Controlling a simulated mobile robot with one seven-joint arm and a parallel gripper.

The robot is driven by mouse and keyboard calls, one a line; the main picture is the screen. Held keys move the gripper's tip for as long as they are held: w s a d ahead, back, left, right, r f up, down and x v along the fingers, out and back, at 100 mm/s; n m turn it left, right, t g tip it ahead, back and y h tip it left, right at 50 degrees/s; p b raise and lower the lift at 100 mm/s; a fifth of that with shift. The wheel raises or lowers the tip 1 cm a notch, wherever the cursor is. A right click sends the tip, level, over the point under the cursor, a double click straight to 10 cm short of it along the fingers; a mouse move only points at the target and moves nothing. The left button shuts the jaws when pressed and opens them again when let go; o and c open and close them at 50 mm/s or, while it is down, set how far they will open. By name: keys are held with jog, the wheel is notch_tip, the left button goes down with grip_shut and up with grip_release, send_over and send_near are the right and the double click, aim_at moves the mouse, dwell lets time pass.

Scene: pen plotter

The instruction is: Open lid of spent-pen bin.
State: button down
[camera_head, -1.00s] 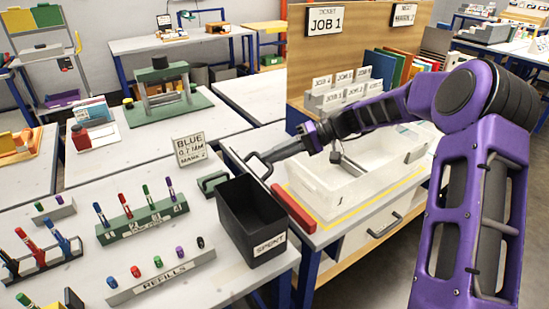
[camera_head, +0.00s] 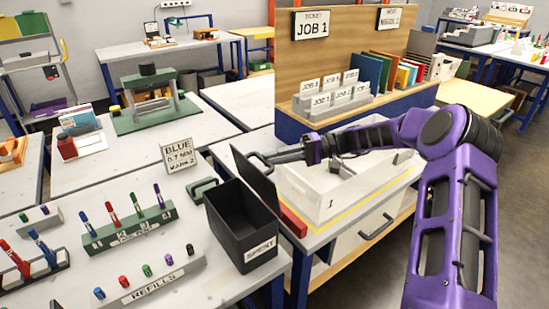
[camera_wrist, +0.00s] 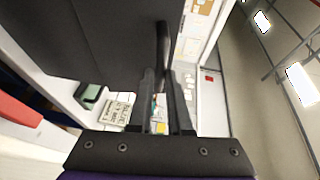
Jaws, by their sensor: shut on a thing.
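The black spent-pen bin (camera_head: 240,238), with a "SPENT" label on its front, stands at the right end of the near table. Its top is open and the dark inside shows. Its dark lid (camera_head: 257,184) stands up steeply along the bin's right side. My gripper (camera_head: 268,158) is shut on the lid's handle (camera_head: 255,157) at the lid's upper edge. In the wrist view the lid (camera_wrist: 85,45) fills the upper left as a dark panel. The dark handle bar (camera_wrist: 162,45) runs between my fingers (camera_wrist: 166,95). The lid's hinge is not clear to see.
A red block (camera_head: 294,222) and a white tray (camera_head: 310,195) lie right of the lid, under my arm. A green pen rack (camera_head: 130,230), a refills rack (camera_head: 150,285) and a "BLUE" sign (camera_head: 177,154) stand left of the bin.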

jog(key=shift+s+f, duration=0.15)
jog(key=shift+f, duration=0.4)
jog(key=c, duration=1)
grip_release()
jog(key=shift+o, duration=0.8)
jog(key=shift+r, duration=0.2)
jog(key=v, duration=1.7)
jog(key=shift+d, duration=0.2)
